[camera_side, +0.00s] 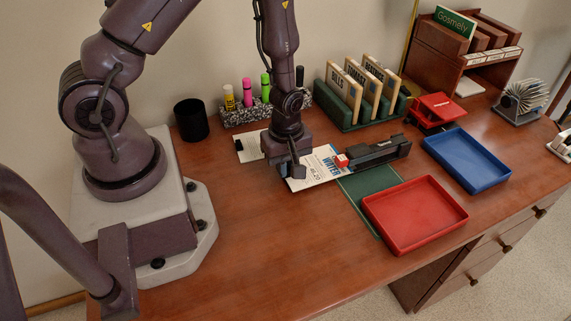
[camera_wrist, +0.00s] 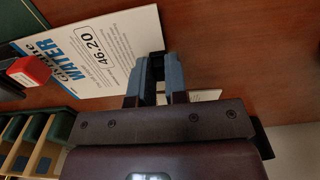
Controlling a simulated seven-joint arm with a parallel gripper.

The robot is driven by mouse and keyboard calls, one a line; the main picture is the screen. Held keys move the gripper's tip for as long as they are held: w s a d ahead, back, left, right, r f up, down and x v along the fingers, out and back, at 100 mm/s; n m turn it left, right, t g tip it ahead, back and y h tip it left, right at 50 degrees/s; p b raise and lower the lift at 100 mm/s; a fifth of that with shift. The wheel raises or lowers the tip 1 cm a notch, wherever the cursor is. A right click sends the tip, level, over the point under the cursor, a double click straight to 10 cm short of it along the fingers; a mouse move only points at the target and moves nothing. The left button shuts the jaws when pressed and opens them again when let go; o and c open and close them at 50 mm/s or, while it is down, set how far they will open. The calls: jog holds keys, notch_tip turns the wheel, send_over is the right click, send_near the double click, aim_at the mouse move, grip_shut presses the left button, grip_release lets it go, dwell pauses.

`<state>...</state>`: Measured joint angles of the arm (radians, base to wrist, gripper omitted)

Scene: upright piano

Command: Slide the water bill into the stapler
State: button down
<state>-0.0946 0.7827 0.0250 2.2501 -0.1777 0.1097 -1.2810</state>
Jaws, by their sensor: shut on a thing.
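The water bill (camera_side: 318,170) is a white sheet with blue "WATER" lettering and the amount 46.20. My gripper (camera_side: 291,172) is shut on its left edge, low over the desk. In the wrist view my fingers (camera_wrist: 159,72) pinch the edge of the bill (camera_wrist: 100,48), and the sheet extends toward the stapler. The stapler (camera_side: 380,151) is black with a red end (camera_side: 341,160) facing the bill. The red end also shows in the wrist view (camera_wrist: 28,70), close to the bill's printed edge. I cannot tell whether the bill's edge is between the stapler's jaws.
A green mat (camera_side: 368,186) lies in front of the stapler, with a red tray (camera_side: 415,213) partly over it. A blue tray (camera_side: 466,160) is at the right. A green file rack (camera_side: 350,119) and a pen holder (camera_side: 243,117) stand behind. The front left desk is clear.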

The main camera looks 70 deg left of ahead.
jog(key=shift+w, duration=0.5)
jog(key=shift+w, duration=0.45)
dwell(0.6)
jog(key=c, duration=0.6)
grip_release()
jog(key=shift+r, duration=3.5)
